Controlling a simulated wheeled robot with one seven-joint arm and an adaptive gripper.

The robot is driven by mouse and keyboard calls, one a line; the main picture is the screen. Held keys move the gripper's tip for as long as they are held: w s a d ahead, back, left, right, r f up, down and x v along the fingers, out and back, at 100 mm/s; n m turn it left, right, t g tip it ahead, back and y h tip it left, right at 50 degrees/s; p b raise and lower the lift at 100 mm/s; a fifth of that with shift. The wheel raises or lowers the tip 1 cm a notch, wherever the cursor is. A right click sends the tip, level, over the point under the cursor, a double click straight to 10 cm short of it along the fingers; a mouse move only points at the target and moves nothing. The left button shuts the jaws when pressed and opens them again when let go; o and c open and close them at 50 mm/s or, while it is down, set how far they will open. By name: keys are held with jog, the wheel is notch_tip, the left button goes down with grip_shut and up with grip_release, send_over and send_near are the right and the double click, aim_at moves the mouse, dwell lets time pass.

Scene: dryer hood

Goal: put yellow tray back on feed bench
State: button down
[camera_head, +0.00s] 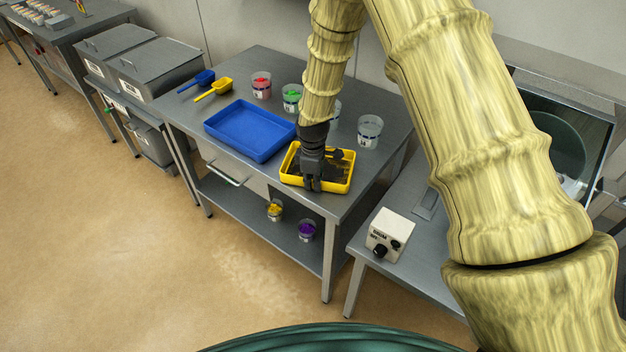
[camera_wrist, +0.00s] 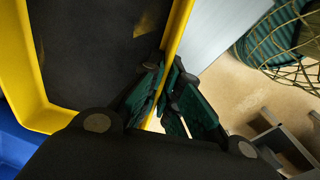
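The yellow tray (camera_head: 343,185) is at the front of the grey metal bench (camera_head: 270,68), right of a blue tray (camera_head: 250,131). It looks level and has a dark inside. I cannot tell whether its base touches the bench top. My gripper (camera_head: 312,186) reaches down over the tray's front side. In the wrist view, the yellow rim (camera_wrist: 176,30) runs between my fingers (camera_wrist: 168,100), which are closed on it. The fingers partly hide that stretch of rim.
Several clear cups, including a red-filled one (camera_head: 261,86), stand behind the trays. A blue scoop (camera_head: 198,80) and a yellow scoop (camera_head: 215,88) lie at the left. A control box (camera_head: 390,234) sits on the lower table at the right. Floor is open in front.

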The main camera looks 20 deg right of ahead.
jog(key=shift+s+r, duration=0.1)
jog(key=shift+r, duration=0.05)
jog(key=shift+f, duration=0.25)
jog(key=c, duration=1.6)
grip_release()
jog(key=shift+w, duration=0.2)
jog(key=shift+c, duration=0.2)
jog(key=shift+s+r, duration=0.1)
jog(key=shift+s, duration=0.05)
jog(key=shift+r, duration=0.15)
jog(key=shift+r+b, duration=0.3)
jog(key=shift+r, duration=0.05)
notch_tip(320, 180, up, 11)
jog(key=b, duration=0.4)
jog(key=shift+a, duration=0.15)
